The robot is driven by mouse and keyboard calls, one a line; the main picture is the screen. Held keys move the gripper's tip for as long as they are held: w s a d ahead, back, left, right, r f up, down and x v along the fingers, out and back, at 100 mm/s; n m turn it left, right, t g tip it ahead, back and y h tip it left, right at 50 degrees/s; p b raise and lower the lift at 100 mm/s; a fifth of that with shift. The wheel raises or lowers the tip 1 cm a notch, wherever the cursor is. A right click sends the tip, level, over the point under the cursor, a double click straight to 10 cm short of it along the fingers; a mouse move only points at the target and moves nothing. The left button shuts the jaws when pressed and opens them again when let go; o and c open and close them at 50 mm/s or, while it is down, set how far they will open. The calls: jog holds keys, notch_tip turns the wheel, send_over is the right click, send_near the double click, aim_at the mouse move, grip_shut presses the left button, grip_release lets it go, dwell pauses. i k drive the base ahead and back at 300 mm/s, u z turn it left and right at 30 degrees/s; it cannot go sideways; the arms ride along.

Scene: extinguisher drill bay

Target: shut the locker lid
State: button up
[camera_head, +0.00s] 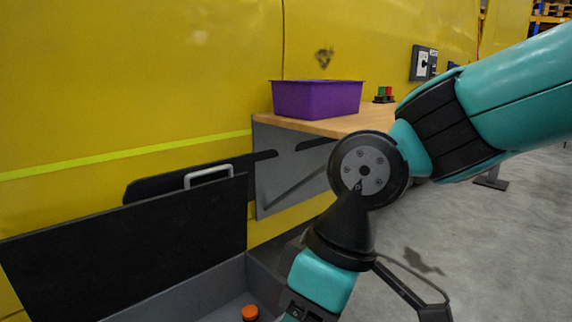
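The locker (185,302) is a grey open box at the bottom left, cut off by the lower picture edge. Its dark lid (125,247) stands raised along the back, near the yellow wall, so the locker is open. A pale grey handle (208,174) sits at the lid's top edge, toward its right end. My arm comes in from the right and bends down at the wrist, right of the lid and apart from it. The wrist leads to the bottom edge near the locker's right side.
An orange-topped object (250,312) is inside the locker. A purple bin (317,98) stands on a wooden wall shelf (262,121) behind my arm. A small red and green item (384,94) stands farther along it. Grey floor (480,240) is open at right.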

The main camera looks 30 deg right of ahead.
aim_at(92, 267)
jog(key=z, duration=0.15)
jog(key=i, duration=0.95)
jog(key=u, duration=0.65)
